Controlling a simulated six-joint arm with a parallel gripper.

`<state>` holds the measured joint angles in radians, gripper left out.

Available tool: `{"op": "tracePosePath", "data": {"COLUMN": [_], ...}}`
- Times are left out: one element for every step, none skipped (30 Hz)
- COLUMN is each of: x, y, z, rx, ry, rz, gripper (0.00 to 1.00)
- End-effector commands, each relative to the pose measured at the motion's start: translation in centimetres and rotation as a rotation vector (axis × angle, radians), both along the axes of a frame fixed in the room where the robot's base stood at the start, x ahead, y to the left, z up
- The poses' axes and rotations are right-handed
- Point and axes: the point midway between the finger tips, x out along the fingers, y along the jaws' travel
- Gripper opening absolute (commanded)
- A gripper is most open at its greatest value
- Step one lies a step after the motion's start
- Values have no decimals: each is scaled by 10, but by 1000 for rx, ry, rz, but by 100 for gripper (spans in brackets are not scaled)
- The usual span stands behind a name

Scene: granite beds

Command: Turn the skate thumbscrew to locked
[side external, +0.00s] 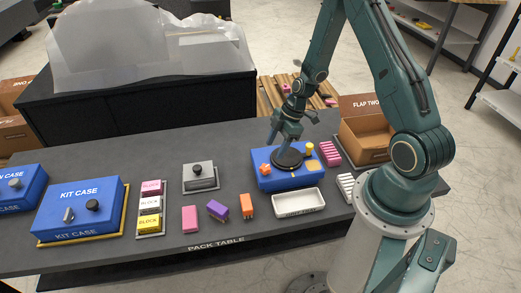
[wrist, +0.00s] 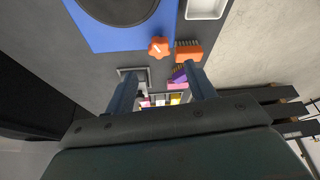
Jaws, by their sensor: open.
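The skate appears to be the blue block (side external: 296,181) with a round black disc (side external: 286,160) on top, at the right of the pack table. An orange lobed thumbscrew (side external: 266,169) sits at its left end. In the wrist view the thumbscrew (wrist: 158,47) shows a white mark, at the corner of the blue top beside the disc. Whether this mark means locked cannot be told. My gripper (side external: 284,140) is above the block, near the disc. In the wrist view its two fingers (wrist: 161,73) are apart with nothing held, and the thumbscrew appears just beyond the fingertips.
A yellow knob (side external: 309,148) stands at the block's back right. A white tray (side external: 298,202) lies in front. An open carton (side external: 366,137) stands right.

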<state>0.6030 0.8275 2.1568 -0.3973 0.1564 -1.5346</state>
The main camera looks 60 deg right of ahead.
Motion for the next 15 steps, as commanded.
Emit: {"op": "tracePosePath", "data": {"x": [1, 2, 3, 4, 5, 6, 6, 7, 8, 9, 10, 11, 11, 12, 13], "y": [2, 4, 5, 6, 8, 9, 10, 11, 13, 14, 15, 17, 18, 19, 20], "z": [-7, -10, -14, -18, -21, -26, -29, -32, -37, -40, -44, -48, -51, -54, -57], "rx": [1, 2, 1, 1, 1, 1, 1, 1, 1, 1, 1, 0, 0, 1, 1], "ry": [2, 2, 1, 1, 1, 1, 1, 1, 1, 2, 2, 0, 0, 1, 1], "rz": [1, 1, 2, 2, 2, 2, 2, 2, 2, 2, 3, 2, 2, 2, 2], "gripper": [55, 55, 55, 55, 55, 55, 55, 55, 55, 55, 55, 55, 55, 55, 55]}}
